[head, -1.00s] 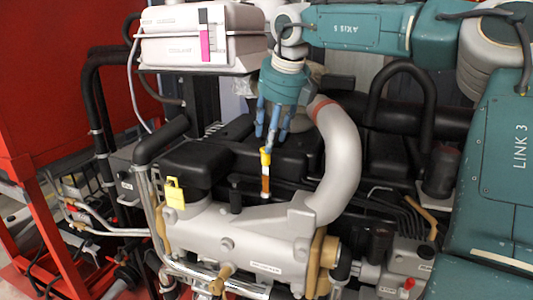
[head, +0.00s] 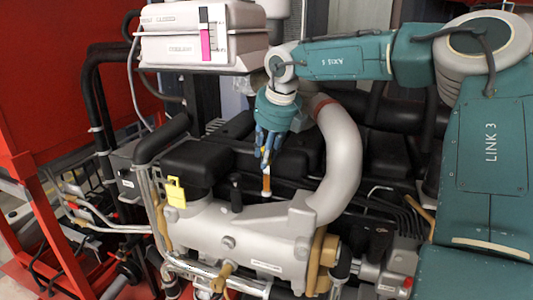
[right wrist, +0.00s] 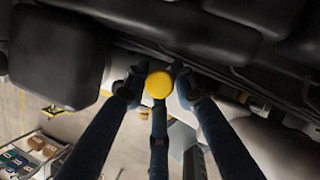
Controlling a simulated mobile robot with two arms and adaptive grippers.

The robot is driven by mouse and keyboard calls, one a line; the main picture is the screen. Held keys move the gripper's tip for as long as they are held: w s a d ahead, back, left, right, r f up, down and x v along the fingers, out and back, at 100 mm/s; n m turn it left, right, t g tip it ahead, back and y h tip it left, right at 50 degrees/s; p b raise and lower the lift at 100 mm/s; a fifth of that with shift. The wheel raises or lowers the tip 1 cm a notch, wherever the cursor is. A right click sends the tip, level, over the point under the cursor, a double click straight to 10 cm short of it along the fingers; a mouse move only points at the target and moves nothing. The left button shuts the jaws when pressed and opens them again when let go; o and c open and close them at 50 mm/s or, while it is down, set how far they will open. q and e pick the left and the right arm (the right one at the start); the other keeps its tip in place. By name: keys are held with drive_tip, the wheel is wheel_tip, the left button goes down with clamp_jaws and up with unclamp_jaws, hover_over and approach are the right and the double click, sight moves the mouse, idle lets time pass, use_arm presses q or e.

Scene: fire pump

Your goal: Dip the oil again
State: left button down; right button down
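The oil dipstick stands upright on the engine, its orange-brown stem (head: 266,184) showing in the head view. Its round yellow top (right wrist: 159,84) shows in the right wrist view, among the three fingers of my right gripper (head: 267,165). In the head view these blue fingers point down around the dipstick's top and mostly hide it. The fingertips come close to the yellow top on several sides, but I cannot tell whether they press on it. The stem's lower end is hidden in the engine. My left gripper is not in view.
A yellow padlock-shaped tag (head: 176,193) is on the engine left of the dipstick. A thick grey pipe (head: 340,160) curves close on the right. A grey box (head: 175,45) stands behind on the left. A red frame (head: 60,80) is at far left.

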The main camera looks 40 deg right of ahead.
sight(268, 165)
drive_tip(key=shift+d+f, duration=0.15)
wheel_tip(268, 165, down, 4)
drive_tip(key=b, duration=0.4)
drive_tip(key=shift+f, duration=0.1)
drive_tip(key=c, duration=1.5)
unclamp_jaws()
drive_tip(key=shift+s+d, duration=0.1)
drive_tip(key=shift+d, duration=0.05)
drive_tip(key=shift+r, duration=0.5)
drive_tip(key=v, duration=1.1)
drive_tip(key=shift+s, duration=0.25)
